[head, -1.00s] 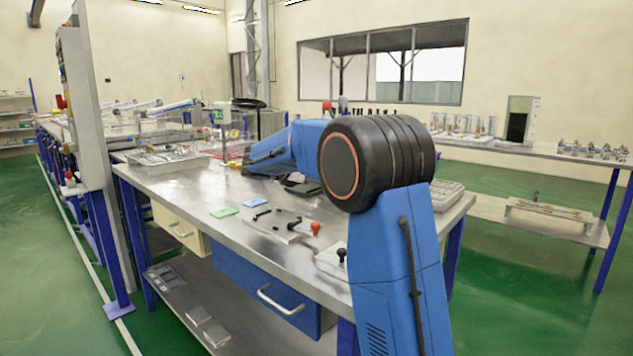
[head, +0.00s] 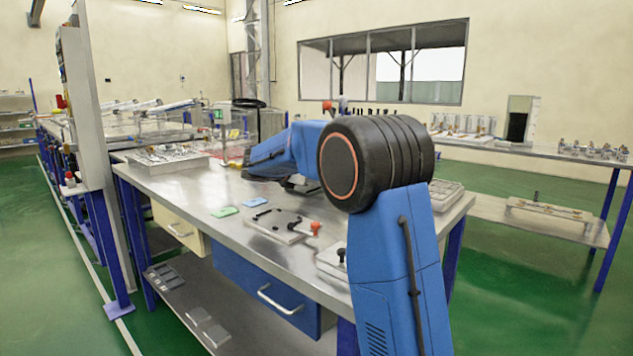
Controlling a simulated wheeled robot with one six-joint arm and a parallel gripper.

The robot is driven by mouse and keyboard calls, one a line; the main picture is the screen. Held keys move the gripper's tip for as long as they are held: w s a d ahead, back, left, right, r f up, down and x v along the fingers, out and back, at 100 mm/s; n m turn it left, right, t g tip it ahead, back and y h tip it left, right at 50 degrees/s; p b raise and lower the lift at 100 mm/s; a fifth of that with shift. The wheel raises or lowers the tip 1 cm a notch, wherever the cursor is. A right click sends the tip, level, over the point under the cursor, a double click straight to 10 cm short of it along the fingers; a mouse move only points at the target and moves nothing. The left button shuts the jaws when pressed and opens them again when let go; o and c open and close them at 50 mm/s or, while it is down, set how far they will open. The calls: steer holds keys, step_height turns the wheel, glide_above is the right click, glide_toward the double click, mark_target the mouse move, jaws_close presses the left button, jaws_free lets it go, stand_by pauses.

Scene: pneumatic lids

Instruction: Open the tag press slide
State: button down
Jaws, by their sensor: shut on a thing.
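My blue arm with its black elbow (head: 375,163) stands in front of the bench in the head view. Its forearm (head: 285,152) reaches left and back over the bench top. My gripper is not clearly visible; the far end of the arm is hidden behind the forearm and elbow. A dark part shows low under the forearm, but I cannot tell what it is. I cannot make out the tag press slide; it may be hidden behind my arm. A red knob (head: 327,105) shows above the forearm, and I cannot tell what it belongs to.
The steel bench (head: 190,188) has free room at front left. On it lie a green card (head: 224,212), a blue card (head: 251,203), a plate with black handles and a red knob (head: 282,228), and a tray of parts (head: 165,157). A grey keypad-like box (head: 446,194) stands right of the elbow.

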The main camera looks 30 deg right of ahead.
steer(key=s+a, duration=0.1)
steer(key=a, duration=0.2)
steer(key=s+a, duration=0.1)
steer(key=a, duration=0.2)
steer(key=s+a, duration=0.1)
steer(key=a, duration=0.2)
steer(key=shift+s+a, duration=0.2)
steer(key=c, duration=1.6)
jaws_free()
steer(key=v, duration=1.7)
steer(key=shift+a, duration=0.2)
